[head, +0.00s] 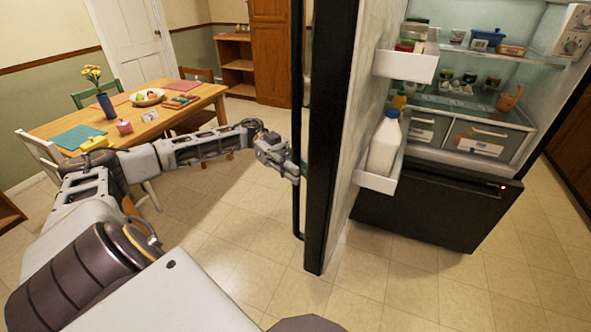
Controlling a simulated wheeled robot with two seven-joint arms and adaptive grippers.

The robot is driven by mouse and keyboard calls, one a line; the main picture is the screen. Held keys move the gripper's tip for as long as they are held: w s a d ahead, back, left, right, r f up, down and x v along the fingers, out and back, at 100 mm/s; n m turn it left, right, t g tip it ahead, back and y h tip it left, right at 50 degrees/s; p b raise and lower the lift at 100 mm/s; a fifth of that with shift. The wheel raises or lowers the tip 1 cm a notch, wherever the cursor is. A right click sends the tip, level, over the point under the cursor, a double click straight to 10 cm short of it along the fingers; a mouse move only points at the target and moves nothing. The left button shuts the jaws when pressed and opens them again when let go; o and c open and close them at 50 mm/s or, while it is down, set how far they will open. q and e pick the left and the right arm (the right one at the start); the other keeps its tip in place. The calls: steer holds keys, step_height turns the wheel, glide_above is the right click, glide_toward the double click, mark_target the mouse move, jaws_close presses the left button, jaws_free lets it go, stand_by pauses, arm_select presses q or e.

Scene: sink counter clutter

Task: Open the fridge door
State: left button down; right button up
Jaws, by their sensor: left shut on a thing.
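The black fridge door (333,130) stands wide open, its edge toward me and its inner side facing right. A long dark vertical handle (297,100) runs along the door's outer side. My left gripper (294,172) is at this handle, shut on it; the door partly hides the fingertips. The open fridge (480,100) shows lit shelves with jars, a blue pot and an orange cup, above two clear drawers and a shut black lower drawer (435,205). My right gripper is not in view.
White door bins (376,183) hold a milk bottle (384,145) and jars. A wooden dining table (185,108) with chairs stands at the back left, near my left arm. The tiled floor (360,285) in front of the fridge is clear.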

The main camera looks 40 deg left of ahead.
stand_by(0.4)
arm_select(q)
steer(key=c, duration=1.3)
jaws_free()
steer(key=shift+w+a, duration=0.1)
steer(key=shift+a, duration=0.1)
steer(key=v, duration=1.1)
steer(key=shift+a, duration=0.35)
steer(key=shift+w, duration=0.1)
